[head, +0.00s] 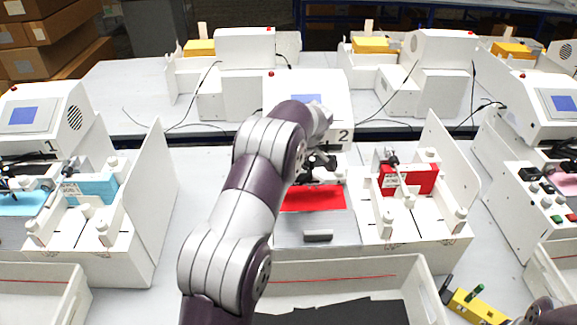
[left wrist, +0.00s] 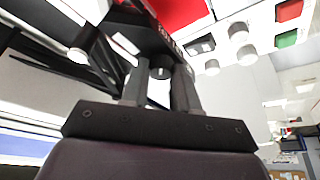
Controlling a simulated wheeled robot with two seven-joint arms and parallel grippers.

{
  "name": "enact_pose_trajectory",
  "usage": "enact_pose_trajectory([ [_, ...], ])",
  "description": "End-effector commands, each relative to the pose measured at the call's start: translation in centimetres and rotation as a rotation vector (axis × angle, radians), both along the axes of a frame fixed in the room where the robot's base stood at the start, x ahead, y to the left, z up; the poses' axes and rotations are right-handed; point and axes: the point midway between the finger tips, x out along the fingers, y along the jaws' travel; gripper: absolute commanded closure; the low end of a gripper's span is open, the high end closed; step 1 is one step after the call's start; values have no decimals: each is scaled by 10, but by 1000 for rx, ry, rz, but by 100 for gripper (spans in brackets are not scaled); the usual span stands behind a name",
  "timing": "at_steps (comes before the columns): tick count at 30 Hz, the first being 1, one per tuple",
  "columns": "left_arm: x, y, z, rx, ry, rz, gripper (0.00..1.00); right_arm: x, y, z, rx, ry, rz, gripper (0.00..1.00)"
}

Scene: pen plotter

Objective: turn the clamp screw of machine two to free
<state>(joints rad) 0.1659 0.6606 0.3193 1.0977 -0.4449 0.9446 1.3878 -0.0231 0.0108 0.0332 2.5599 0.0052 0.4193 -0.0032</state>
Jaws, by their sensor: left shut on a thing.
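Machine two (head: 335,85) stands in the middle of the head view, marked with a 2. A red sheet (head: 312,198) lies on its bed, and red also shows at the top of the left wrist view (left wrist: 180,12). My left arm reaches over the machine, and my left gripper (head: 318,162) is at its dark pen carriage. In the left wrist view the gripper (left wrist: 160,85) is shut on a small dark round knob, which looks like the clamp screw (left wrist: 161,66), under the black carriage (left wrist: 145,30). The screw's turn position cannot be told. My right gripper is out of view.
A red cartridge (head: 422,180) sits in the white station right of the bed, beside an upright panel (head: 445,150). A white tray (head: 420,285) stands in front. Machine one (head: 40,115) is at the left.

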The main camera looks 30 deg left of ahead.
Motion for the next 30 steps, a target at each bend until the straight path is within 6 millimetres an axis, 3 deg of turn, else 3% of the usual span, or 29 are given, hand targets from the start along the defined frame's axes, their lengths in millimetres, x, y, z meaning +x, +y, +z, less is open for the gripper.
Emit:
enact_pose_trajectory([
  [18, 1, 0, 2, 1, -5, 39, 100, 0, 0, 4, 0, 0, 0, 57],
  [19, 1, 0, 2, 1, -5, 39, 64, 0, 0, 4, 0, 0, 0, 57],
  [21, 1, 0, 2, 1, -5, 39, 45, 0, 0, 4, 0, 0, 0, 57],
  [30, 0, -1, 4, 0, -2, 38, 45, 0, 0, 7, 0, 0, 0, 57],
])
